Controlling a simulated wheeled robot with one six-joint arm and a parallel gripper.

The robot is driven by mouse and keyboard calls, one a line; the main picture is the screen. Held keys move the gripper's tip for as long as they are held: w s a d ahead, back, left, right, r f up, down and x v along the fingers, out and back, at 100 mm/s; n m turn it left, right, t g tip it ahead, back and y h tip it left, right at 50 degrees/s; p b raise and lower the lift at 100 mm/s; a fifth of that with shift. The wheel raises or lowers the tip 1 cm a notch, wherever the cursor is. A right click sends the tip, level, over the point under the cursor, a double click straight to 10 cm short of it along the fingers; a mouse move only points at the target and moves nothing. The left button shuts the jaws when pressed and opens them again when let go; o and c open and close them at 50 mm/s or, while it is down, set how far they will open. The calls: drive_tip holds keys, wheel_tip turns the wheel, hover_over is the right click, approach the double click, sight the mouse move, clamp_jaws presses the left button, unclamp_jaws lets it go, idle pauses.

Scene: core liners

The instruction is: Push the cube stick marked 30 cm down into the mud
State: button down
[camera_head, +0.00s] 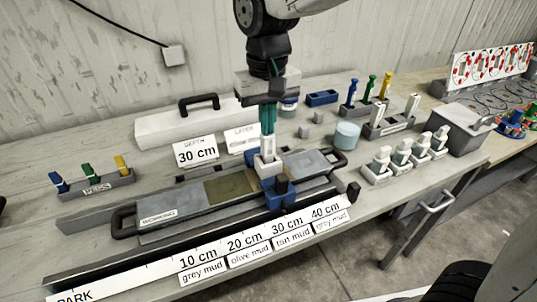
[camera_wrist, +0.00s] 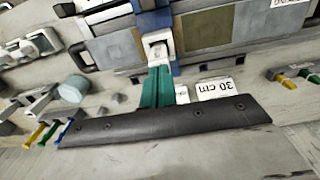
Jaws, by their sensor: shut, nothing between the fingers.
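My gripper (camera_head: 268,132) points down with its green fingers shut, right over a white cube stick (camera_head: 267,150). The stick stands upright in the blue carriage (camera_head: 285,197), whose place on the rail is near the 30 cm label (camera_head: 287,224). In the wrist view the shut green fingers (camera_wrist: 158,72) end at the square top of the stick (camera_wrist: 158,49). I cannot tell whether they touch. The working core liner (camera_head: 170,217) lies under the carriage; a mud patch (camera_head: 230,186) shows to the left. The stick's lower end and its marking are hidden.
A card (camera_head: 195,151) reading 30 cm stands behind the liner, beside a layer card (camera_head: 243,138). A white case (camera_head: 160,130) lies behind. Several white sticks stand in holders (camera_head: 377,177) at the right. A peg rack (camera_head: 95,188) stands at left.

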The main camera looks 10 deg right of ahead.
drive_tip(key=shift+f, duration=0.8)
idle(0.7)
drive_tip(key=shift+r, duration=3.55)
drive_tip(key=shift+s+d+f, duration=0.1)
drive_tip(key=shift+s+f, duration=0.1)
drive_tip(key=shift+f, duration=0.15)
drive_tip(key=s+d+f+m+t, duration=0.1)
drive_tip(key=s+d+f+m, duration=0.2)
drive_tip(key=s+d, duration=1.6)
drive_tip(key=shift+d+f, duration=0.15)
drive_tip(key=shift+d, duration=0.65)
